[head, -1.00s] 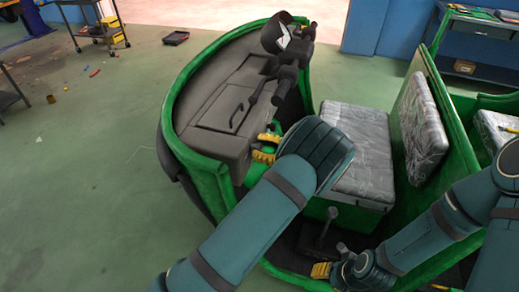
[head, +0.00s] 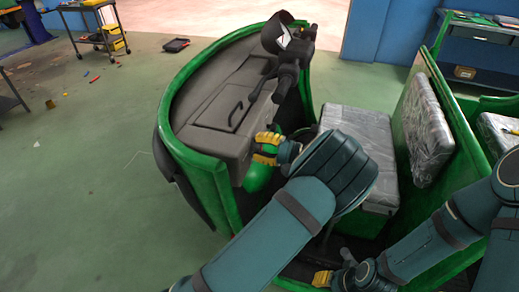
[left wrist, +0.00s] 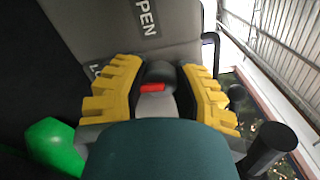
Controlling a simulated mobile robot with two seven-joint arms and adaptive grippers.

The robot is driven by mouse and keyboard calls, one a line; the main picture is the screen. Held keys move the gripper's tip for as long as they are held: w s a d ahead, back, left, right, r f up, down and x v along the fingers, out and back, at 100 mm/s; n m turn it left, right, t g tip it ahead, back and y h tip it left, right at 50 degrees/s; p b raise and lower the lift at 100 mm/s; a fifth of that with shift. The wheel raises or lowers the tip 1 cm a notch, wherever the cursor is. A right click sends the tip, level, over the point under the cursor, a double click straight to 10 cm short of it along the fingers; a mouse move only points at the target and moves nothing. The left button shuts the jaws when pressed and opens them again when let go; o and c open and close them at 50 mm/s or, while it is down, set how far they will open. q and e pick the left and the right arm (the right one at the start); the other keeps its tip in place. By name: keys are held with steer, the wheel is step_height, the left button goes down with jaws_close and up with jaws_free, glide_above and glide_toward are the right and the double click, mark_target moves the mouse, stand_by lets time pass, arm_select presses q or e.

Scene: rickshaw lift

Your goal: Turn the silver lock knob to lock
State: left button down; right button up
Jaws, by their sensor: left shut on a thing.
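My left gripper (head: 267,149) is at the near end of the rickshaw's grey dashboard in the head view. In the left wrist view its yellow fingers (left wrist: 158,95) are shut on the silver lock knob (left wrist: 156,105), one on each side. The knob has a red mark and a dark rounded end. White lettering on the grey panel (left wrist: 125,50) reads partly "PEN" and "LO", the rest hidden. The knob cannot be made out in the head view. My right gripper (head: 322,279) shows only partly at the bottom, and its opening is unclear.
The green rickshaw body (head: 190,160) curves around the dashboard (head: 215,120). Handlebar grips (head: 288,80) stand beyond my left gripper. A plastic-wrapped seat (head: 360,135) is to the right. A green rounded part (left wrist: 55,145) lies beside the left gripper.

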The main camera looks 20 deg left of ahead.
arm_select(q)
steer(key=shift+n, duration=0.6)
steer(key=shift+b, duration=0.3)
steer(key=c, duration=0.6)
jaws_free()
steer(key=shift+c, duration=0.2)
steer(key=d, duration=1.2)
steer(key=shift+s, duration=0.25)
steer(key=shift+d, duration=0.1)
